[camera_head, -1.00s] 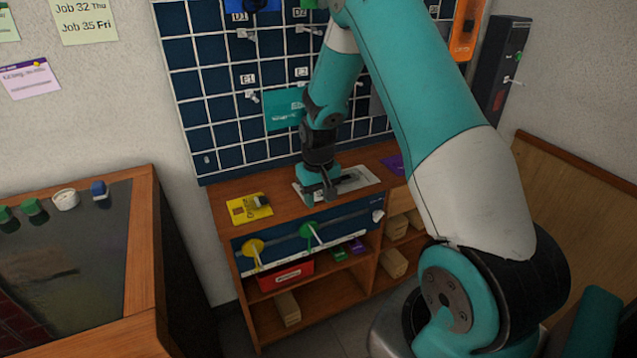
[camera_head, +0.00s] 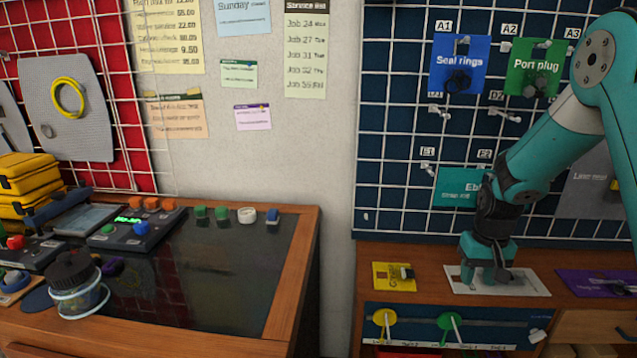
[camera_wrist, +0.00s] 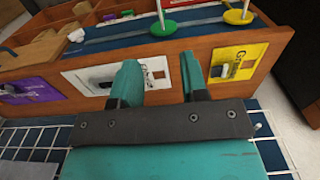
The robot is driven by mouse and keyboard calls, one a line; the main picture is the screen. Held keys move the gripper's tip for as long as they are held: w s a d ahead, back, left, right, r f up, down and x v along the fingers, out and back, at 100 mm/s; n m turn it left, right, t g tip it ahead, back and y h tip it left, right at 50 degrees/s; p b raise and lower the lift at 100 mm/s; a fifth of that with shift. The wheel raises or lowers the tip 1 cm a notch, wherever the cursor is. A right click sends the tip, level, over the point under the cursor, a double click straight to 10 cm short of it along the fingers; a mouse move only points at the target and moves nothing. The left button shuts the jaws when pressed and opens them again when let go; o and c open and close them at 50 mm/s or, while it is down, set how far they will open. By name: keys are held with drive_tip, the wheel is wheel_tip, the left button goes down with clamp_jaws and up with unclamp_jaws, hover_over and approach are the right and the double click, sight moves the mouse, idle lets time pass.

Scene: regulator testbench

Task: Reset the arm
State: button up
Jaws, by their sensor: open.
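My gripper (camera_head: 486,282) points down over the bench at the pegboard, above the left part of a white card (camera_head: 533,284). In the wrist view my gripper (camera_wrist: 160,78) has its two teal fingers spread apart, with nothing between them but the white card (camera_wrist: 156,70) behind. Whether the fingertips touch the card, I cannot tell.
A yellow card (camera_head: 391,284) with a small part lies left of my gripper, and a purple card (camera_head: 590,284) lies right. The pegboard (camera_head: 400,150) with labelled bags stands close behind my arm. A dark-topped table (camera_head: 215,265) stands at left.

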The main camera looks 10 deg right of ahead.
drive_tip(key=s+a+r+n+y+p, duration=0.2)
drive_tip(key=s+a+r+n, duration=0.25)
drive_tip(key=a+r, duration=1)
drive_tip(key=s+a+r+n+y, duration=0.1)
drive_tip(key=s+a+r+n, duration=0.2)
drive_tip(key=s+a, duration=0.3)
drive_tip(key=s+a+r+n+y, duration=0.1)
drive_tip(key=s+a+r+n, duration=0.2)
drive_tip(key=s+a, duration=0.4)
drive_tip(key=s+p, duration=0.1)
drive_tip(key=s, duration=0.5)
drive_tip(key=shift+a+r, duration=0.25)
drive_tip(key=shift+r, duration=0.05)
